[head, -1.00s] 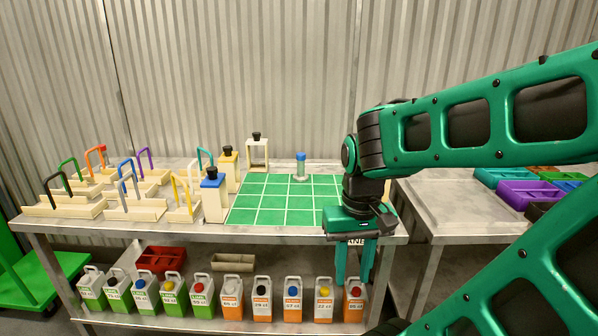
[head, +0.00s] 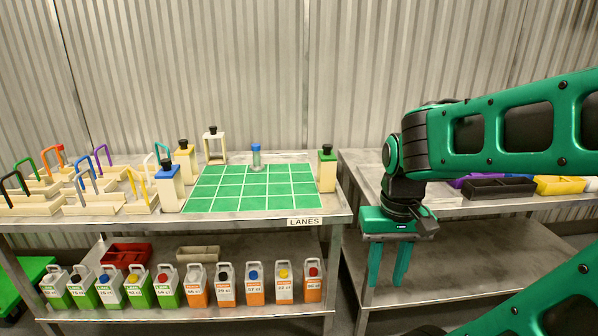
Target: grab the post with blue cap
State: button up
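A cream post with a blue cap and a black knob (head: 168,190) stands upright at the left edge of the green grid mat (head: 253,188), on the left table. A small clear or grey cylinder with a blue top (head: 256,158) stands at the back of the mat. My gripper (head: 387,284) points down in front of the right-hand table, to the right of the left table and well apart from both blue-topped things. Its two green fingers are spread with nothing between them.
Cream posts with yellow (head: 186,160) and green (head: 327,168) caps and a white frame (head: 214,147) stand around the mat. Coloured-handle carriers (head: 85,190) crowd the left. Jugs (head: 225,286) line the lower shelf. Bins (head: 500,187) sit on the right table. The mat's middle is clear.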

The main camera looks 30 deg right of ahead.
aim_at(257, 166)
jog(key=z, duration=0.35)
jog(key=k, duration=0.8)
jog(key=u, duration=0.15)
jog(key=i, duration=0.85)
jog(key=u, duration=0.75)
jog(key=i, duration=1.25)
jog(key=z, duration=0.9)
jog(key=i, duration=0.8)
jog(key=z, duration=0.55)
